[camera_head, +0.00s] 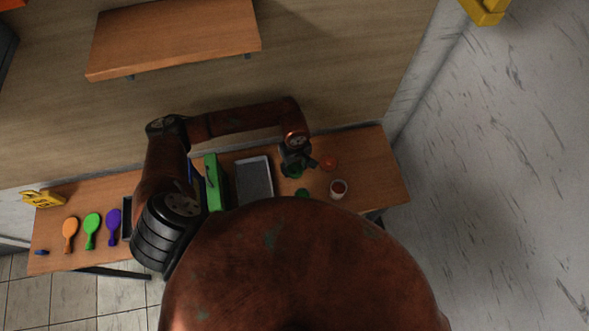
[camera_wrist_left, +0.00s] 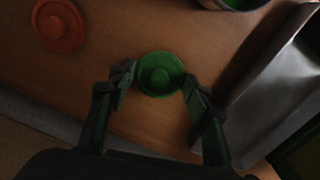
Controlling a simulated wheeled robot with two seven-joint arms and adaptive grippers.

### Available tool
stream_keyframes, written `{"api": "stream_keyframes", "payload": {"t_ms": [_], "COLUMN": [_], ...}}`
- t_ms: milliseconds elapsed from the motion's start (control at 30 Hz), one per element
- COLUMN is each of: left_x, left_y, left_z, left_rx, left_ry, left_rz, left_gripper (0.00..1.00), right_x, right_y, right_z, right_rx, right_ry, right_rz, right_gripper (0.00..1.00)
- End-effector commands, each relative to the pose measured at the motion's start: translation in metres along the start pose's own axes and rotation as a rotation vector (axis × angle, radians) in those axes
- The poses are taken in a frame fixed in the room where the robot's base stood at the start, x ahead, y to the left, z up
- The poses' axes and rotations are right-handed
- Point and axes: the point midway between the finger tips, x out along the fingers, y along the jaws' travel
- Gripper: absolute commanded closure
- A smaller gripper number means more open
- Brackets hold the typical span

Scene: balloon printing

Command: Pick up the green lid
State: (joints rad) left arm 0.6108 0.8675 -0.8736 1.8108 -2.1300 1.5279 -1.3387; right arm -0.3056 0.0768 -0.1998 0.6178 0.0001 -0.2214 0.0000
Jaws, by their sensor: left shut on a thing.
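The green lid (camera_wrist_left: 160,73) is round with a raised knob and sits between the fingertips of my left gripper (camera_wrist_left: 158,88) in the left wrist view. The fingers are shut on it from both sides. In the head view my left gripper (camera_head: 298,168) is over the right part of the table, and the lid is partly hidden under it. I cannot tell whether the lid is clear of the tabletop. My right gripper is not in view.
An orange-red lid (camera_head: 328,162) and a white cup with red contents (camera_head: 338,190) lie to the right. A green-filled container (camera_head: 302,192) is close below. A grey tray (camera_head: 255,182) and a green box (camera_head: 213,183) are left. Coloured paddles (camera_head: 92,228) lie farther left.

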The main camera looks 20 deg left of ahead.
Motion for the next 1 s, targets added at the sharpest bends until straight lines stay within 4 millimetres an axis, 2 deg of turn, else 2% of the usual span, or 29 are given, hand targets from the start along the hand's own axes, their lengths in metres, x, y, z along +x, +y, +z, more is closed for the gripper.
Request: {"api": "stream_keyframes", "payload": {"t_ms": [367, 533, 700, 867, 1000], "left_x": [0.001, -0.011, -0.035, -0.066, -0.098], "left_y": [-0.001, 0.0, 0.0, -0.003, -0.007], "left_z": [0.0, 0.0, -0.001, 0.026, 0.052], "left_rx": [-0.001, 0.0, 0.001, 0.005, 0.007], "left_ry": [0.001, 0.001, 0.003, 0.0, 0.001], "left_rz": [-0.001, 0.0, 0.002, 0.003, 0.004], "left_gripper": [0.63, 0.63, 0.63, 0.63, 0.63], "right_x": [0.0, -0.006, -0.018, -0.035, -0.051], "right_y": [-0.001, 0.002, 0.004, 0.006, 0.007], "right_z": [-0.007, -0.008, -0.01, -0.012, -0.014], "right_rx": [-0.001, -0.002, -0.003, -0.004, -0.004], "right_ry": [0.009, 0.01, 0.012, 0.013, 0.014], "right_rz": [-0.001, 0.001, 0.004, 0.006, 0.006], "right_gripper": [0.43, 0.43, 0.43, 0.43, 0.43]}}
